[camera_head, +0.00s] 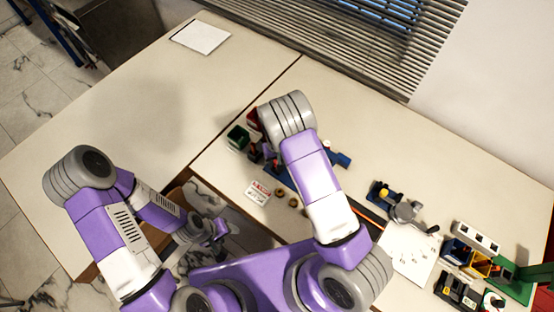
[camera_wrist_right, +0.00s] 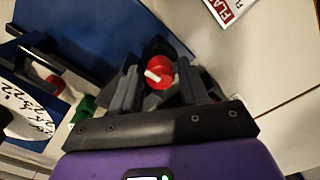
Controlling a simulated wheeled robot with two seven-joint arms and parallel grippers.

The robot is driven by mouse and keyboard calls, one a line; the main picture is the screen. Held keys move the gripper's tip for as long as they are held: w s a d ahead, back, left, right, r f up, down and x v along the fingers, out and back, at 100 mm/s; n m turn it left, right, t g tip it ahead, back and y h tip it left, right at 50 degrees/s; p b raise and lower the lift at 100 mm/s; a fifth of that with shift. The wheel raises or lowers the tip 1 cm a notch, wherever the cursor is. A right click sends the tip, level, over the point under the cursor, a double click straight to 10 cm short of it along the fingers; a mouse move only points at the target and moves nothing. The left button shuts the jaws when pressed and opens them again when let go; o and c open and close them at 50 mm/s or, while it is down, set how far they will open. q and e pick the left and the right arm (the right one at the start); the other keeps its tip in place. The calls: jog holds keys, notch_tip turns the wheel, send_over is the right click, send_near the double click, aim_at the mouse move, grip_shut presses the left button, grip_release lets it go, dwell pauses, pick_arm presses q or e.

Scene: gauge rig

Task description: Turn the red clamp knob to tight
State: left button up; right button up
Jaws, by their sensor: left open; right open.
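The red clamp knob (camera_wrist_right: 160,73) shows in the right wrist view, with a white pointer bar across its face. My right gripper (camera_wrist_right: 160,82) is open, its dark fingers on either side of the knob. I cannot tell whether either finger touches it. In the head view the knob cannot be made out, and my right arm covers much of the rig. My left gripper (camera_head: 218,229) is open and empty, low near the table's front edge, well away from the knob.
A blue plate (camera_wrist_right: 80,30) and a white dial (camera_wrist_right: 25,108) lie beside the knob. A red-lettered card (camera_head: 258,191) lies on the table near small brown rings. A green bin (camera_head: 238,137) stands behind. Coloured bins (camera_head: 480,265) stand at the right. The left table is mostly clear.

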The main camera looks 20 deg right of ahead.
jog(key=c, duration=0.8)
jog(key=shift+o, duration=0.2)
jog(key=shift+w+m+b, duration=0.1)
jog(key=shift+m+b, duration=0.2)
jog(key=shift+m, duration=0.7)
jog(key=o, duration=0.8)
jog(key=shift+c, duration=0.2)
jog(key=shift+r, duration=3.85)
